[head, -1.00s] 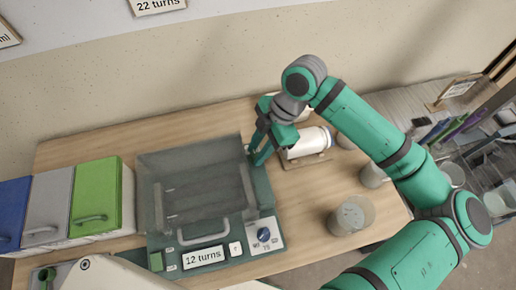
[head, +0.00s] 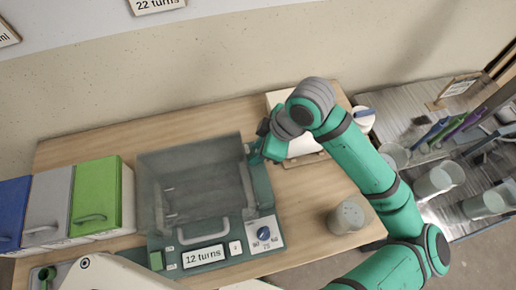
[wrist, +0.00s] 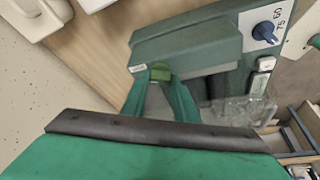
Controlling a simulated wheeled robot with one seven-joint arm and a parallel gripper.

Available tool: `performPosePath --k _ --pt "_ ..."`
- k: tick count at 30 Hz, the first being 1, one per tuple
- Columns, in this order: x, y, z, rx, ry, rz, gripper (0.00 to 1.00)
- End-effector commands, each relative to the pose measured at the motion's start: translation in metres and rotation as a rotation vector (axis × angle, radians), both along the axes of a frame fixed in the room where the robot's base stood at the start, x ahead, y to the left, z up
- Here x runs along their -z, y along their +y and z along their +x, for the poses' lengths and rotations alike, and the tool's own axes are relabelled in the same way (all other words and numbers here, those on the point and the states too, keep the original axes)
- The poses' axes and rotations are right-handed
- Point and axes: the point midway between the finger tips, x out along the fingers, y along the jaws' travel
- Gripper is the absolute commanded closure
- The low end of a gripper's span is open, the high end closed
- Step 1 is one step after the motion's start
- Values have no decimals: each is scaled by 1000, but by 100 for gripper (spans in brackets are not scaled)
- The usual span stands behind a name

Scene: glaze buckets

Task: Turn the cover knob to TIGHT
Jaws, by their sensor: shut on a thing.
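The teal machine (head: 210,258) stands on the table with a translucent grey cover (head: 195,170) over its basin. In the wrist view, a small green knob (wrist: 160,73) sits on the machine's teal side block (wrist: 195,48), beside a small pale label (wrist: 137,68) too small to read. My gripper (wrist: 160,84) is shut on this green knob, one finger on each side of it. In the head view my gripper (head: 257,152) is at the machine's back right corner, where the arm hides the knob. Which way the knob is set cannot be told.
A blue dial (head: 264,235) marked 90, 75, 60 and a "12 turns" display (head: 204,257) are on the machine's front. Blue, grey and green bins (head: 97,195) stand left. A grey cup (head: 350,216) stands at right. A white object (head: 303,146) is close behind my gripper.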

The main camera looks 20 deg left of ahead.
Motion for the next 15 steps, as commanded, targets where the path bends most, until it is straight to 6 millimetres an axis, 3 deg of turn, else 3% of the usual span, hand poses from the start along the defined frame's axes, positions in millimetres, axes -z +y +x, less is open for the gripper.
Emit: performPosePath --k 15 --pt "0 0 -1 170 -2 1 96"
